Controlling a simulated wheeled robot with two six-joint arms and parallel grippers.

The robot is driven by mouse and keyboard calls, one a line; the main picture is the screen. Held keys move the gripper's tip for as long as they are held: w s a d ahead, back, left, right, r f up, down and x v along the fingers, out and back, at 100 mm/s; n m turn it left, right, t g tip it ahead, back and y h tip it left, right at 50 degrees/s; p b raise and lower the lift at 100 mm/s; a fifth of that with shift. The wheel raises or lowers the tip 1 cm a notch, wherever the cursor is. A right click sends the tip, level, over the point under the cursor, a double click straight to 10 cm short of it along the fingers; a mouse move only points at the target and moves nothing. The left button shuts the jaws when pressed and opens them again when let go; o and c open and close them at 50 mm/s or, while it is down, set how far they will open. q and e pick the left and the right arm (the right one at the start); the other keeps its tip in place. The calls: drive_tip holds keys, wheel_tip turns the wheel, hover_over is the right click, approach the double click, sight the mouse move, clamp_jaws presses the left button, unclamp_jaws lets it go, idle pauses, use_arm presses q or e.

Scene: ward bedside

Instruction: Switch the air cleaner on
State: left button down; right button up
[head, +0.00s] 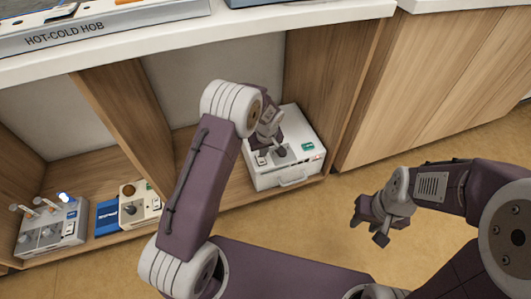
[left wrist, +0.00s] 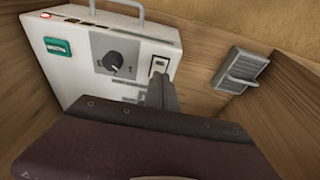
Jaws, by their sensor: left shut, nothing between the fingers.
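A white box-shaped device (head: 291,172) with a front handle stands in the right-hand compartment under the counter; I take it for the air cleaner, though no readable name shows. In the left wrist view the device (left wrist: 90,60) carries a dark round knob (left wrist: 117,62), a small rocker switch (left wrist: 159,65), a green label (left wrist: 57,47) and a small red-ringed lamp (left wrist: 45,15). My left gripper (head: 279,149) is shut and empty, over the device's top panel. Its fingers (left wrist: 161,88) are close to the rocker switch; I cannot tell whether they touch. My right gripper (head: 367,228) is open and empty, out over the floor.
Left compartments hold a grey device (head: 50,236) with a lit blue lamp, a blue box (head: 108,217) and a cream device (head: 137,208) with a knob. Wooden dividers flank the white device. A grey fitting (left wrist: 243,70) is on the wood beside it. A hot-cold hob (head: 95,35) sits above.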

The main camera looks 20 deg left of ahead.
use_arm(q)
drive_tip(key=s+d+p+v, duration=0.1)
drive_tip(key=p+v, duration=0.2)
drive_tip(key=v, duration=0.5)
drive_tip(key=shift+s, duration=0.4)
drive_tip(key=shift+d+r, duration=0.1)
drive_tip(key=shift+d, duration=0.05)
